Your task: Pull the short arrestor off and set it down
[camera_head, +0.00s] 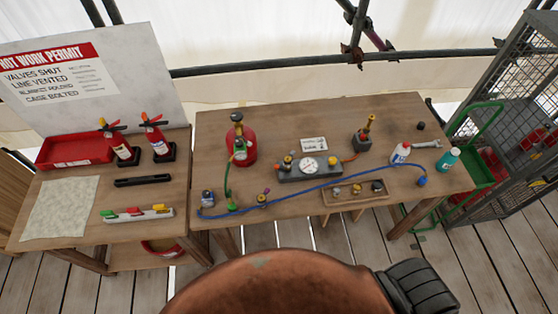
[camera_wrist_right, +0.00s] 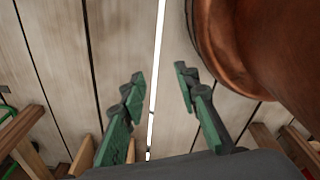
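I cannot tell for sure which part is the short arrestor. Small fittings sit at the front of the workbench: a blue-grey one (camera_head: 208,198) at the left end of the blue hose and a brass one with a purple top (camera_head: 263,198) beside the hose. Several more small fittings (camera_head: 357,188) stand in a shallow wooden tray (camera_head: 331,201). A gauge block (camera_head: 310,168) with a round dial lies behind the hose. My right gripper (camera_wrist_right: 159,86) is open and empty in the right wrist view, above floorboards. My left gripper is not in view.
A red cylinder (camera_head: 242,148), white bottle (camera_head: 400,153), teal bottle (camera_head: 448,160) and wrench (camera_head: 427,144) stand or lie on the workbench (camera_head: 285,115). A second table (camera_head: 95,225) holds extinguishers. A wire cage (camera_head: 515,110) stands right. A copper-coloured rounded surface fills the bottom.

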